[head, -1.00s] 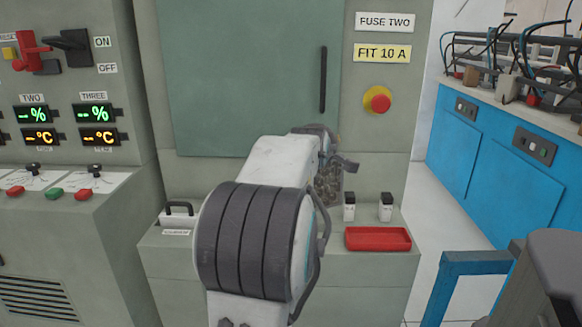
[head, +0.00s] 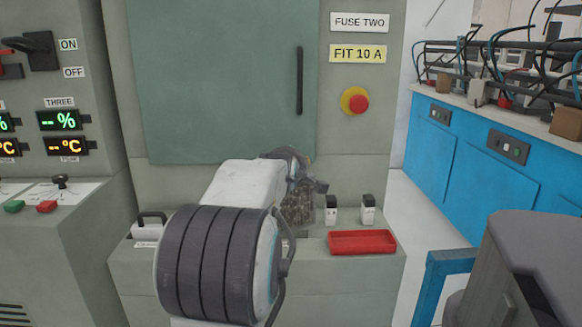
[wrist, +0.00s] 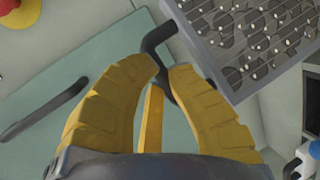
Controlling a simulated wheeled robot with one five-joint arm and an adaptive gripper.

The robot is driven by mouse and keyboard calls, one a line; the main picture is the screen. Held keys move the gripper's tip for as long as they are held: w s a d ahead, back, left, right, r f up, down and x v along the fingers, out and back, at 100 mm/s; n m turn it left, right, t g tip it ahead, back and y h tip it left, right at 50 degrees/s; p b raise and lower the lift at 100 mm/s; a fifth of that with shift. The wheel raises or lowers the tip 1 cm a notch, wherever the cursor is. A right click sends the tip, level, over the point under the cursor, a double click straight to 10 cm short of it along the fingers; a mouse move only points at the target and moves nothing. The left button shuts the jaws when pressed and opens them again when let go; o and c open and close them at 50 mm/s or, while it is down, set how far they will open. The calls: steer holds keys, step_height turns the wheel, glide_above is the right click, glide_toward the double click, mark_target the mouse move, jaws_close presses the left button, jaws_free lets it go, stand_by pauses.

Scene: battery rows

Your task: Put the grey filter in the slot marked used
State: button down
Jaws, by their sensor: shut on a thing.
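The grey filter (wrist: 255,45) is a grey-framed block with a face of dark round holes and bright dots, at the upper right of the wrist view. A black bent handle (wrist: 158,40) runs from it to between the yellow fingertips. My gripper (wrist: 165,68) is shut on this handle. In the head view my gripper (head: 312,183) is in front of the grey-green cabinet, with the filter (head: 299,208) hanging below it, partly hidden by my arm. I cannot make out a slot marked used in either view.
A ledge holds a red tray (head: 361,242), two small white-and-black fuses (head: 331,211) (head: 368,211) and a black-handled item (head: 150,220). A cabinet door (head: 220,80) with a dark handle (head: 299,80) stands behind.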

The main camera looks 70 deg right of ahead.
steer(key=shift+f+b, duration=0.4)
steer(key=shift+b, duration=0.05)
steer(key=shift+f, duration=0.2)
steer(key=c, duration=1.4)
jaws_free()
steer(key=shift+o, duration=0.2)
steer(key=r+p+v, duration=0.1)
steer(key=p+v, duration=0.5)
steer(key=v, duration=0.6)
